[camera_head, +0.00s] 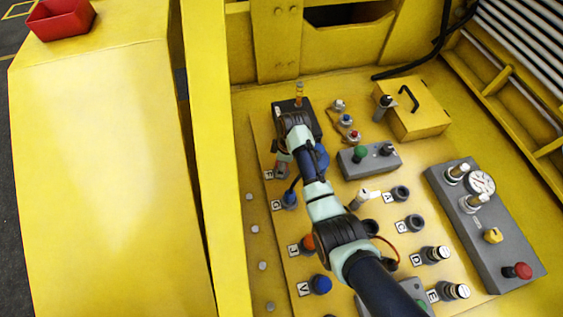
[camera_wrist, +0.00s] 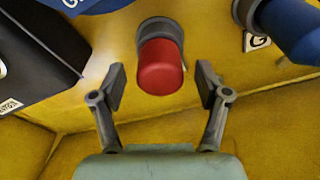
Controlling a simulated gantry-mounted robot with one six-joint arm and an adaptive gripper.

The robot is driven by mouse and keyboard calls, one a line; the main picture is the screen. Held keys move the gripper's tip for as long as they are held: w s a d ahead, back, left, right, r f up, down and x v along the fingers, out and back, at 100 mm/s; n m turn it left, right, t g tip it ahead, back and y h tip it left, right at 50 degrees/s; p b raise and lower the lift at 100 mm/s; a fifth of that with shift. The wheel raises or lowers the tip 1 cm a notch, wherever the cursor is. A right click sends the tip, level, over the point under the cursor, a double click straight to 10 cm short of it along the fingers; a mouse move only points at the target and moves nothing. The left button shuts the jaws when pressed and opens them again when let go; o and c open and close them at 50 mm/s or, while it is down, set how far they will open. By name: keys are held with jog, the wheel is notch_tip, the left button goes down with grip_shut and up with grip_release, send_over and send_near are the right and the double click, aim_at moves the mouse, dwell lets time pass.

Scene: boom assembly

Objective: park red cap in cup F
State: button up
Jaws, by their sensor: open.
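The red cap (camera_wrist: 161,66) sits in a grey cup (camera_wrist: 155,25) in the wrist view. The label of this cup is not in that view; a blue-capped cup (camera_wrist: 290,25) marked G is to its right. My gripper (camera_wrist: 161,82) is open, with one finger on each side of the red cap and a gap on both sides. In the head view my arm covers most of this spot. A small cup (camera_head: 283,171) shows there beside a label (camera_head: 268,174) that reads as E or F.
A black box (camera_wrist: 35,50) stands close to the left finger; it is also in the head view (camera_head: 279,108). Blue (camera_head: 290,197) and orange caps stand along the panel's left column. Cups A (camera_head: 401,193) and C (camera_head: 415,222) look empty. A red bin (camera_head: 62,20) is at top left.

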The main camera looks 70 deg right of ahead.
jog(key=shift+r, duration=0.1)
notch_tip(320, 180, up, 12)
jog(key=s, duration=0.1)
jog(key=shift+s+d, duration=0.2)
jog(key=shift+s, duration=0.2)
